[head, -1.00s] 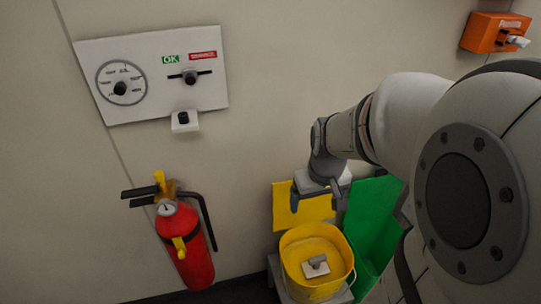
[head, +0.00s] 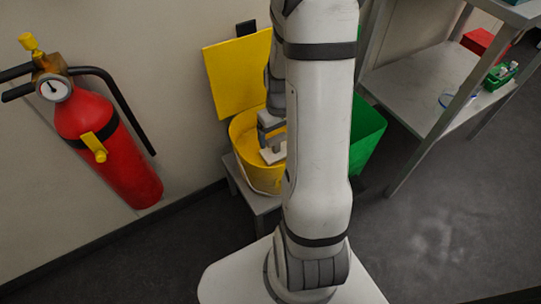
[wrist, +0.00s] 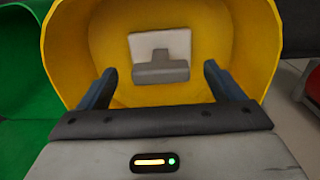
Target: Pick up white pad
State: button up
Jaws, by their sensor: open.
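The white pad (wrist: 175,42) lies inside the yellow bucket (wrist: 85,40), with a grey block-like handle (wrist: 160,70) on it. In the head view, the pad (head: 268,157) shows low in the bucket (head: 242,125), partly covered by my arm. My gripper (wrist: 160,76) is open and empty. In the wrist view its two fingers stand left and right of the handle, apart from it. In the head view my gripper (head: 272,135) is at the bucket's mouth, above the pad. The exact height gap is hard to tell.
The bucket stands on a small grey stand (head: 255,198) by the wall, with a yellow panel (head: 235,75) behind. A green bin (head: 367,130) is close on the right. A red fire extinguisher (head: 108,135) hangs left. A metal shelf (head: 420,85) stands at right.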

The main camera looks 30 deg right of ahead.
aim_at(277, 145)
jog(key=f+b, duration=0.1)
jog(key=f, duration=0.1)
jog(key=f+b, duration=0.1)
jog(key=f, duration=0.1)
jog(key=f+b, duration=0.1)
jog(key=f, duration=0.1)
jog(key=shift+w+f, duration=0.35)
jog(key=shift+w, duration=0.05)
jog(key=shift+r, duration=0.1)
